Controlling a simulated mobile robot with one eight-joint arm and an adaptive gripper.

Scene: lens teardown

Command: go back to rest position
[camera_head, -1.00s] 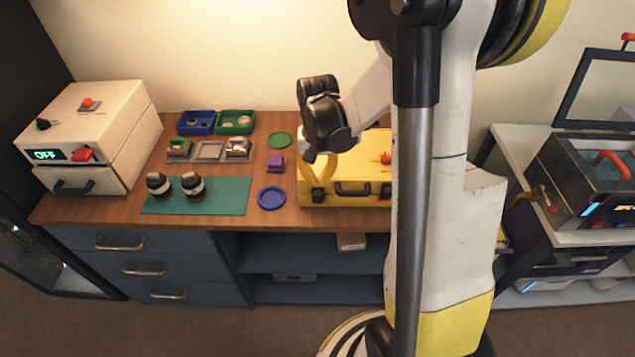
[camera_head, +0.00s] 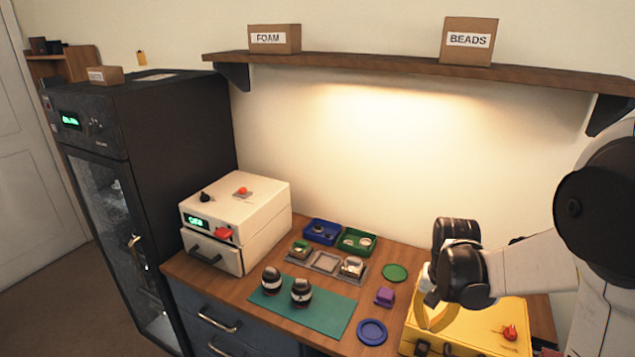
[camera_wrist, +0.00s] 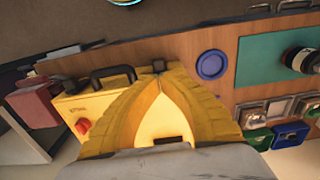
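My gripper (camera_head: 432,322) hangs over the left part of the yellow case (camera_head: 480,341). In the wrist view its two yellow fingers (camera_wrist: 158,74) bow outward and meet at the tips, with nothing seen between them. The yellow case (camera_wrist: 75,100) shows beneath and beside the fingers, with a black handle and a red knob. My arm reaches in from the right in the head view. Whether the fingertips touch the case is hard to tell.
A teal mat (camera_head: 325,316) holds two dark lens barrels. Behind are a grey tray (camera_head: 326,262), a blue bin (camera_head: 322,231) and a green bin (camera_head: 358,240). A purple block (camera_head: 384,297) lies left of my gripper. A shelf (camera_head: 400,68) runs above the bench.

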